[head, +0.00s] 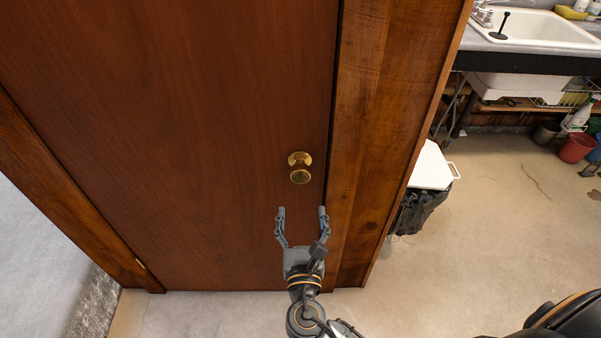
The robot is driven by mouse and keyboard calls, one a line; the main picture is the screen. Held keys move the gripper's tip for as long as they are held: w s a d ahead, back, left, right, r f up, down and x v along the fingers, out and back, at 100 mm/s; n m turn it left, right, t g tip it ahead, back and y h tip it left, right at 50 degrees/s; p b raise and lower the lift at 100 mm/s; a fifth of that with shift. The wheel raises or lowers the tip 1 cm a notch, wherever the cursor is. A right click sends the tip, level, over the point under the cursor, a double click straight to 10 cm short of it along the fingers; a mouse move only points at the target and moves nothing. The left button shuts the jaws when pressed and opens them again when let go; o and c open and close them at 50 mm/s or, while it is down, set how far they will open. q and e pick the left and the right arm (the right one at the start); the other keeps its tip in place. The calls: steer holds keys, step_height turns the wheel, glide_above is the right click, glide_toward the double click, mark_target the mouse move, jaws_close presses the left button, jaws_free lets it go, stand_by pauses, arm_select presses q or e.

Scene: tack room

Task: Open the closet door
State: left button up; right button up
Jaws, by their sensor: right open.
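The closet door (180,120) is a reddish-brown wooden panel that looks shut in its frame. A round brass knob (300,174) sits near its right edge. My right gripper (302,210) is open and empty. Its fingertips point up the picture toward the knob and appear just below it, apart from it. The exact gap in depth cannot be told. A brass hinge (140,263) shows low at the door's left edge. My left gripper is not in view.
A wooden door frame (375,130) borders the door on the right. A white-lidded bin (431,168) with a black bag stands beyond it. A sink (545,30) on a counter and a red bucket (576,147) are at the upper right. The concrete floor (490,230) at right is mostly clear.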

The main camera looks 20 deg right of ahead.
mark_target(301, 178)
steer(key=p+x, duration=0.1)
steer(key=x, duration=1)
steer(key=shift+w, duration=0.15)
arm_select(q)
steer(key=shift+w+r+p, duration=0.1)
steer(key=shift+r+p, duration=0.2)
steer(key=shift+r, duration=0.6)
arm_select(e)
steer(key=shift+w+d+f, duration=0.15)
steer(key=shift+w+d, duration=0.1)
steer(key=shift+w, duration=0.45)
steer(key=shift+c, duration=0.4)
jaws_close()
steer(key=shift+s, duration=0.1)
